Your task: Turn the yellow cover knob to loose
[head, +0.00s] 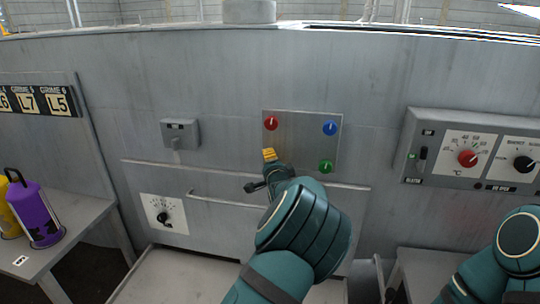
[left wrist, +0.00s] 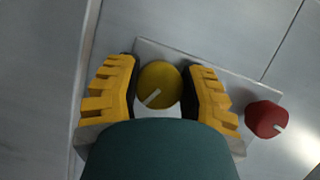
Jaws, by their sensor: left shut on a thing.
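The yellow cover knob (left wrist: 160,82) is round with a white pointer mark, which points to the lower left in the left wrist view. It sits on a grey metal panel (head: 300,140) with red, blue and green knobs. My left gripper (head: 269,156) is at the panel's lower left corner. In the left wrist view its two yellow ribbed fingers lie on either side of the yellow knob, shut on it. In the head view the gripper hides the yellow knob. My right arm shows at the lower right, but its gripper is out of view.
The red knob (head: 271,122) is close above my left gripper, with the blue knob (head: 330,127) and green knob (head: 326,166) to the right. A long handle (head: 228,202) runs below. A control box (head: 477,150) with dials is at the right. A purple canister (head: 35,212) stands at the left.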

